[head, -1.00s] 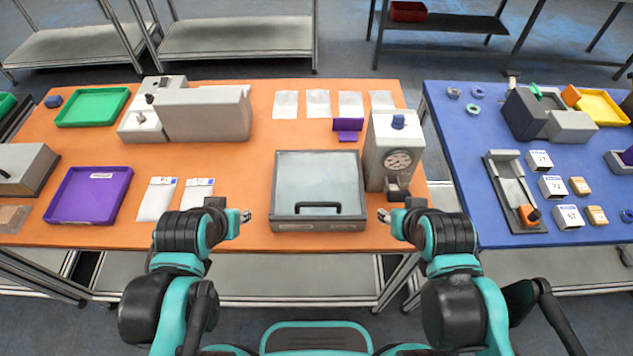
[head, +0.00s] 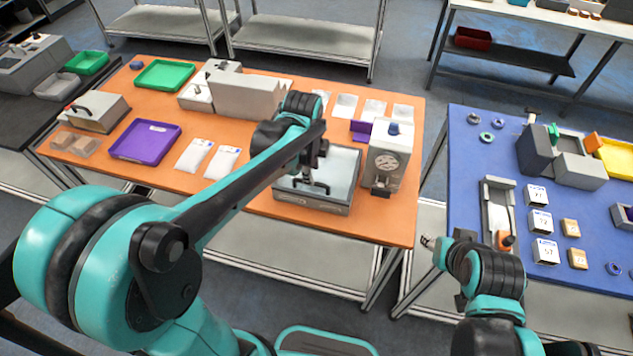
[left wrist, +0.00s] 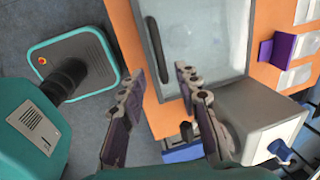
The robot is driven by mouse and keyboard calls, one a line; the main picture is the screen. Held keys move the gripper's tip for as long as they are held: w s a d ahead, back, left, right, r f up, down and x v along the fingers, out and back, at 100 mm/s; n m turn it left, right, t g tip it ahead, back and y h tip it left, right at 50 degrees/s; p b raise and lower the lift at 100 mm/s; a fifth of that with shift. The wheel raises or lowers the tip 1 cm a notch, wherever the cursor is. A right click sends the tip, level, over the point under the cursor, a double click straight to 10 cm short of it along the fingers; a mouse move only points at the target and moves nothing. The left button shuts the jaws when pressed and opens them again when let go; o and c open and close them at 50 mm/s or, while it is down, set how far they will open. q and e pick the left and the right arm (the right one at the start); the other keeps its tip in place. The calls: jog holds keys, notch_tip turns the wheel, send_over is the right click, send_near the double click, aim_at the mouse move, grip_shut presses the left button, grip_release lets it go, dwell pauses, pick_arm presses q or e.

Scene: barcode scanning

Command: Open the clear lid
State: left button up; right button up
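The clear lid (head: 342,168) is a pale see-through panel on a grey box (head: 310,201) at the front of the orange table. It lies closed, with a black handle (head: 309,185) near its front edge. My left gripper (head: 322,172) is over the lid by the handle, and my arm hides part of the lid. In the left wrist view, the two fingers (left wrist: 160,80) are apart and empty, with the dark handle (left wrist: 155,48) just beyond the gap between their tips. Contact cannot be made out. My right gripper (head: 428,241) is off the table, its opening too small to tell.
A grey machine with a dial (head: 388,163) stands close to the box's right side. A purple tray (head: 146,141), a green tray (head: 165,75) and white packets (head: 193,155) are to the left. A blue table (head: 465,180) stands at the right, across a gap.

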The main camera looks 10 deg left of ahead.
pick_arm(q)
jog(key=f, duration=0.2)
jog(key=w+f+b, duration=0.1)
jog(key=f, duration=0.2)
jog(key=shift+f, duration=0.2)
grip_shut()
